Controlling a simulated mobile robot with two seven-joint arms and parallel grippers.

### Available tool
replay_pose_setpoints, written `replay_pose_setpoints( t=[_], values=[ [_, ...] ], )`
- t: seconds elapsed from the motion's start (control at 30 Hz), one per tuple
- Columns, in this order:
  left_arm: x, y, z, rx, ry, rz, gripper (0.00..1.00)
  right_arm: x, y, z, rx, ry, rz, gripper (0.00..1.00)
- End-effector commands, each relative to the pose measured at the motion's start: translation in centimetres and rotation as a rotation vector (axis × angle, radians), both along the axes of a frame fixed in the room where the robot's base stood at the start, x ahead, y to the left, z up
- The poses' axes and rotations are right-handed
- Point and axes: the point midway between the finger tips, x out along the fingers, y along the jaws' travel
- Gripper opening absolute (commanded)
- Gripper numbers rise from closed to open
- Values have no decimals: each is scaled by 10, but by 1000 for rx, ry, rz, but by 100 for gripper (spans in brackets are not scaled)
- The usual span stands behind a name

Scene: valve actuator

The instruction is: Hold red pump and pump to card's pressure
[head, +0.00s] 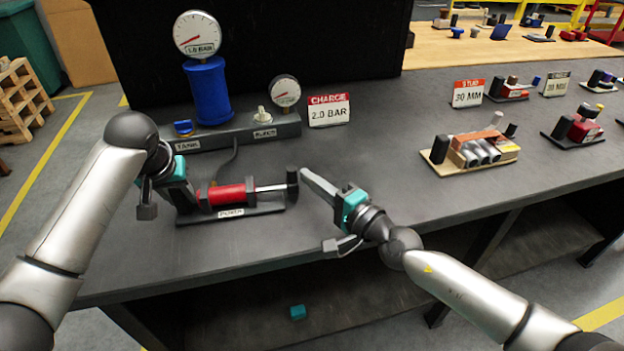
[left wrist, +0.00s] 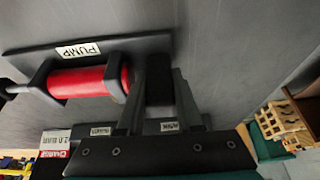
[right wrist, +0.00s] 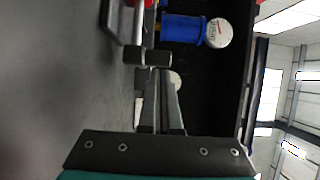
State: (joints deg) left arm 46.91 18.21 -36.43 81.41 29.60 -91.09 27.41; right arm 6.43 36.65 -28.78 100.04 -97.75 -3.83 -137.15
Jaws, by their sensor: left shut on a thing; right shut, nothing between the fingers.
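The red pump (head: 228,195) lies on its dark base labelled PUMP, its rod drawn out to a black handle (head: 292,184) at the right. My left gripper (head: 186,198) is shut on the dark block at the pump's left end; the left wrist view shows this block (left wrist: 158,82) between the fingers. My right gripper (head: 306,174) is shut and empty, its fingertips close to the handle's right side; contact is unclear. The handle also shows in the right wrist view (right wrist: 148,58). The red-and-white card (head: 329,110) reads CHARGE 2.0 BAR. The blue tank (head: 207,92) carries a round gauge (head: 197,35) marked 1.0 BAR.
A smaller gauge (head: 285,91) and a bleed knob (head: 262,115) stand on the manifold (head: 240,131) behind the pump. A block set (head: 472,150) and STUD card (head: 468,93) are at the right. The bench between is clear. A teal cube (head: 298,312) lies below the bench.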

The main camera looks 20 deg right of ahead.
Motion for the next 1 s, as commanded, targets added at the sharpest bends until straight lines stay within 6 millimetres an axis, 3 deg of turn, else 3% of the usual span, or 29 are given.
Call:
replay_pose_setpoints(
  t=[0.37, 1.0],
  values=[
    [-3, 2, -7, 7, 16, 5, 0, 0, 3, 0, 3, -1, 2, 0],
    [-3, 2, -6, 7, 16, 0, 0, 3, 52, 0, 3, 0, 2, 0]
  ],
)
